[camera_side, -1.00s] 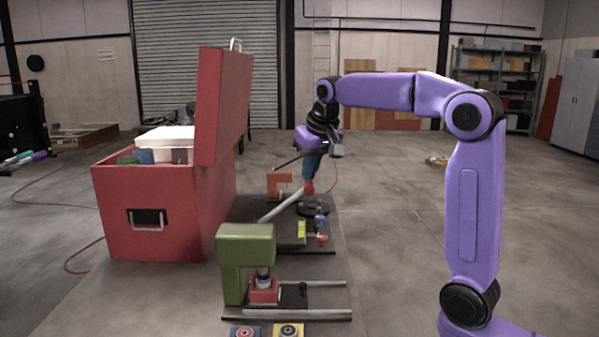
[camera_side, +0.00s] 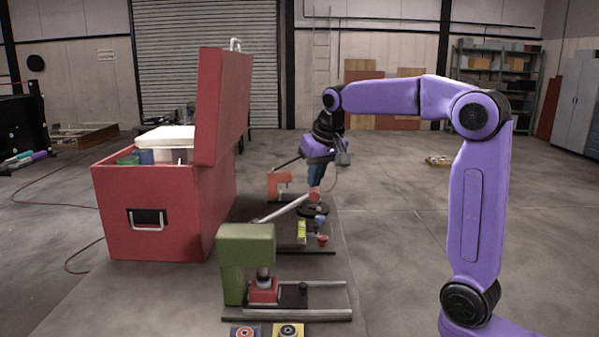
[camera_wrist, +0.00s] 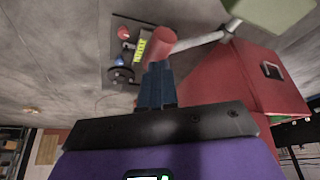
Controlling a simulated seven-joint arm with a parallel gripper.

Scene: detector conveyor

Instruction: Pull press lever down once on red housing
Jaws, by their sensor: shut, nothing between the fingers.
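The green press (camera_side: 246,247) stands at the front of the bench in the side view. The red housing (camera_side: 262,292) sits beneath its ram (camera_side: 263,274), which appears to be at or very near the housing's top. The grey press lever (camera_side: 280,209) slopes up slightly to the right and ends in a red knob (camera_side: 315,196). The knob also shows in the wrist view (camera_wrist: 161,42). My gripper (camera_side: 315,186) points down with its dark blue fingers shut and empty. The fingertips (camera_wrist: 158,66) are at the knob from above, seemingly touching it.
A yellow-green block (camera_side: 302,230) and blue and red knobs (camera_side: 322,240) are near the lever. An orange C-shaped fixture (camera_side: 279,184) stands behind. A large open red chest (camera_side: 140,217) is to the left. The floor at right is clear.

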